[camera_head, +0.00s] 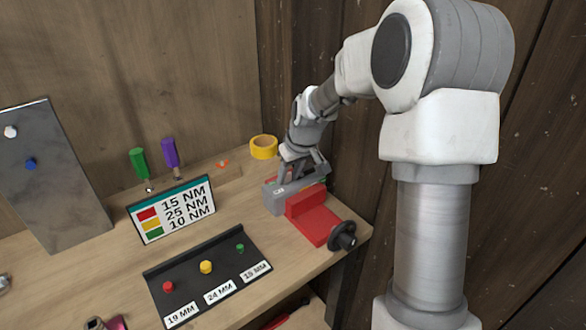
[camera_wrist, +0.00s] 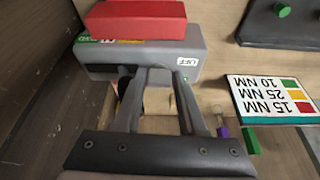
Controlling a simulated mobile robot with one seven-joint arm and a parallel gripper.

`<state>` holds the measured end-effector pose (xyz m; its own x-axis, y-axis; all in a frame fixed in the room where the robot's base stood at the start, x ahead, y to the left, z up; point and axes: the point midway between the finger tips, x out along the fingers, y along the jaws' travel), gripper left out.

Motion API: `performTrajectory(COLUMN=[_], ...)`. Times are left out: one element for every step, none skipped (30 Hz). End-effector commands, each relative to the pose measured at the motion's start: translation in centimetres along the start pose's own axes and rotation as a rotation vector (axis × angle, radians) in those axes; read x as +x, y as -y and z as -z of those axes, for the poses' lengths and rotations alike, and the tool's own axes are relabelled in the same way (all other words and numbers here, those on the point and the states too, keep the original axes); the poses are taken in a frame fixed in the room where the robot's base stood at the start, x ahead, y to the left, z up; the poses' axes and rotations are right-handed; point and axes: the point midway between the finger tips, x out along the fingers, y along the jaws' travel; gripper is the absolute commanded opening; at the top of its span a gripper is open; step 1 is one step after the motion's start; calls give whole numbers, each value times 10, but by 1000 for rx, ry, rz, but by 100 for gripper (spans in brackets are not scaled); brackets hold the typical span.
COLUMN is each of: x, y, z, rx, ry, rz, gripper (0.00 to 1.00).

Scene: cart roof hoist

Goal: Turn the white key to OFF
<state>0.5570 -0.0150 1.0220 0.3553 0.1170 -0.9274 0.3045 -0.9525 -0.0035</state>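A grey box (camera_head: 274,201) stands near the back right of the bench, with a red block against it. In the wrist view the same box (camera_wrist: 105,55) carries a white OFF label (camera_wrist: 187,61) at the right of its face and a green and red label (camera_wrist: 88,38) at the left. My gripper (camera_head: 292,170) points down at the box.
The red block (camera_head: 314,217) has a black wheel (camera_head: 342,236) at its front. Yellow tape (camera_head: 263,147) lies behind the box. A torque sign (camera_head: 171,208), a black socket rack (camera_head: 207,277) and green (camera_head: 138,162) and purple (camera_head: 170,153) handles stand to the left.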

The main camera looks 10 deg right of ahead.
Motion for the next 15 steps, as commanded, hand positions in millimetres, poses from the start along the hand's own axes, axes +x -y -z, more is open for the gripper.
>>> performTrajectory(x=[-1,-1,-1,-1,-1,-2,-3,-4,-7,-10,-13,-18,-22,-26,-32], y=[2,2,2,2,3,3,3,3,4,4,4,4,4,4,4], z=[9,10,10,10,10,10,11,11,13,14,15,18,19,21,23], rx=[-11,-11,-11,-11,-12,-12,-12,-12,-13,-13,-13,-14,-14,-15,-15], ry=[-24,-24,-24,-25,-25,-25,-25,-25,-25,-26,-26,-27,-28,-29,-30], rz=[-4,-4,-3,-3,-3,-3,-3,-3,-3,-2,-2,-3,-3,-3,-4], gripper=[40,40,40,40,40,40,40,40,40,40,40,40,40,40,40])
